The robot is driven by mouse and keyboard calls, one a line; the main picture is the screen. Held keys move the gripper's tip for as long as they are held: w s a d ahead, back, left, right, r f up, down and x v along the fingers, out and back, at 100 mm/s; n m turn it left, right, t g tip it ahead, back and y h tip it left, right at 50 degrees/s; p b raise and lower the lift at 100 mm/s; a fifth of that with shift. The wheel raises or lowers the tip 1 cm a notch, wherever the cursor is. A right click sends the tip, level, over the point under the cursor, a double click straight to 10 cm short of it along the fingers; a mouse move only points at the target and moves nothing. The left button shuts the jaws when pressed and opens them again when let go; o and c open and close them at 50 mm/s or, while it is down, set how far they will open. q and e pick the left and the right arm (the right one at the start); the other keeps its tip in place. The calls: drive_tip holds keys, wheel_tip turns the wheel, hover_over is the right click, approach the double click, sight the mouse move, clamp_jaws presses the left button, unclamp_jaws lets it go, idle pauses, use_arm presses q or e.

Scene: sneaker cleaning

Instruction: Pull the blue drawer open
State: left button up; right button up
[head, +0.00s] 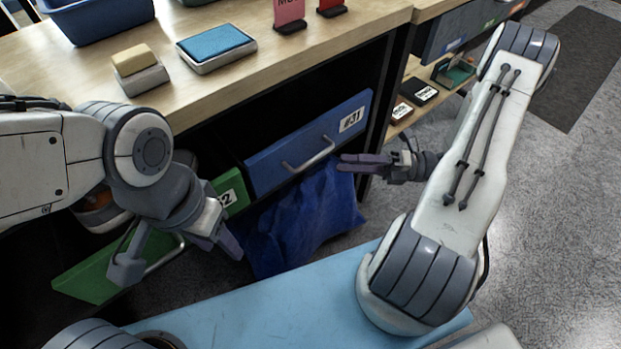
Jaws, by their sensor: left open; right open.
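The blue drawer (268,168) has a "#31" label and sits under the wooden counter. I cannot tell whether its front stands out from the unit. Its silver bar handle (310,158) is on the front face. My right gripper (343,163) is open, just right of the handle in the picture, with its fingers pointing left; no contact with the handle shows. My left gripper (178,256) is open, lower left of the blue drawer, with its fingers spread in front of the green drawer (92,282).
A blue cloth or bag (305,222) lies below the blue drawer. On the counter (190,100) are a blue-topped pad (215,43), a tan-topped block (132,62), a blue bin (98,18) and small red signs.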

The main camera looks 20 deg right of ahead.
sight(311, 159)
drive_tip(key=shift+m+t, duration=0.9)
drive_tip(key=b+x, duration=0.1)
drive_tip(key=x, duration=0.2)
drive_tip(key=f+b+x, duration=0.1)
drive_tip(key=x, duration=0.5)
drive_tip(key=shift+w+f+b, duration=0.3)
drive_tip(key=shift+f+b, duration=0.1)
use_arm(q)
wheel_tip(311, 159, down, 4)
drive_tip(key=shift+r, duration=0.15)
use_arm(e)
clamp_jaws()
drive_tip(key=shift+d, duration=0.1)
